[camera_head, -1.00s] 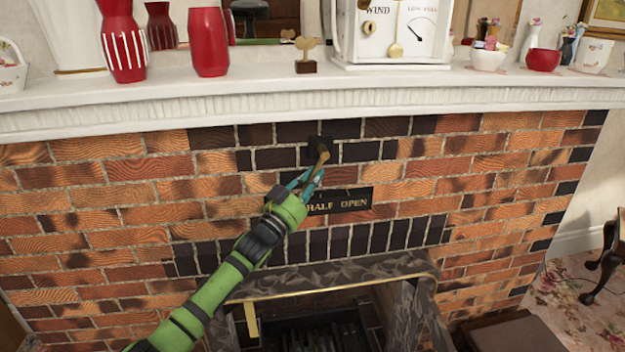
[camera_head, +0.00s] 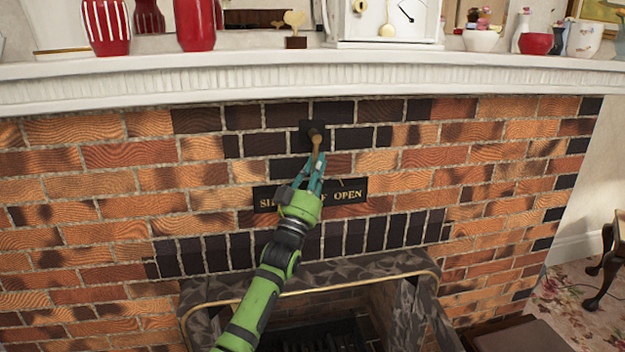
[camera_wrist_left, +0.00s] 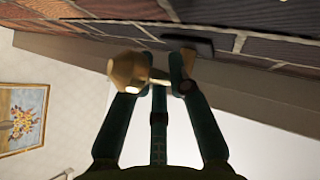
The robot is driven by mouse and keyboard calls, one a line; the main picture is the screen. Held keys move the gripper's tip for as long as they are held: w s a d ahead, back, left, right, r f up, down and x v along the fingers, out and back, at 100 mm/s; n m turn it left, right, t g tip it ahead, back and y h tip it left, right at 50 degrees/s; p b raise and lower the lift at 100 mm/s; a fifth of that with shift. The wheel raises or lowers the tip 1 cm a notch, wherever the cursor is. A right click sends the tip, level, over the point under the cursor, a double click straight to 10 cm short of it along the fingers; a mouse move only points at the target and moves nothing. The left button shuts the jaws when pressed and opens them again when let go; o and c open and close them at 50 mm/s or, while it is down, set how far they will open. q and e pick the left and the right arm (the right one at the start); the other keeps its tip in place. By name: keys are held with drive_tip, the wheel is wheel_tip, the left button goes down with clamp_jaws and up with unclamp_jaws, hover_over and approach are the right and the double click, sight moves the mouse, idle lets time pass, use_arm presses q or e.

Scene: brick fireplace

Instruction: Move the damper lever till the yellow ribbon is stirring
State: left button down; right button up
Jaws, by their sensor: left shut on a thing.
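The damper lever (camera_head: 316,138) is a brass-coloured handle on a black wall plate (camera_head: 305,128) in the brickwork, below the mantel. It points about straight down. My left gripper (camera_head: 317,158) is shut on its lower part. In the left wrist view the lever's faceted knob (camera_wrist_left: 127,71) sticks out to the left of my gripper's fingers (camera_wrist_left: 160,78). The black lettered sign (camera_head: 350,190) is just below; "OPEN" is readable, and my gripper covers its middle. The yellow ribbon does not show now; my left arm covers part of the fireplace opening. My right gripper is not in view.
The white mantel shelf (camera_head: 420,73) runs above the lever, with red vases (camera_head: 194,25) and a white dial box (camera_head: 385,25) on it. The dark fireplace surround (camera_head: 400,265) lies below. The brick wall either side of the lever is flat and clear.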

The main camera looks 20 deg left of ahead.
use_arm(q)
drive_tip(key=shift+w+d+f+n+y, duration=0.1)
drive_tip(key=shift+f+n+y, duration=0.05)
drive_tip(key=shift+n+y, duration=0.15)
drive_tip(key=shift+n+b, duration=0.4)
drive_tip(key=shift+b, duration=0.1)
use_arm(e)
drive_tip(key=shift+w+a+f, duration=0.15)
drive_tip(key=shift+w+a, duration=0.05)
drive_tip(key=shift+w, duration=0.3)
use_arm(q)
drive_tip(key=c, duration=1.1)
unclamp_jaws()
drive_tip(key=shift+c, duration=0.2)
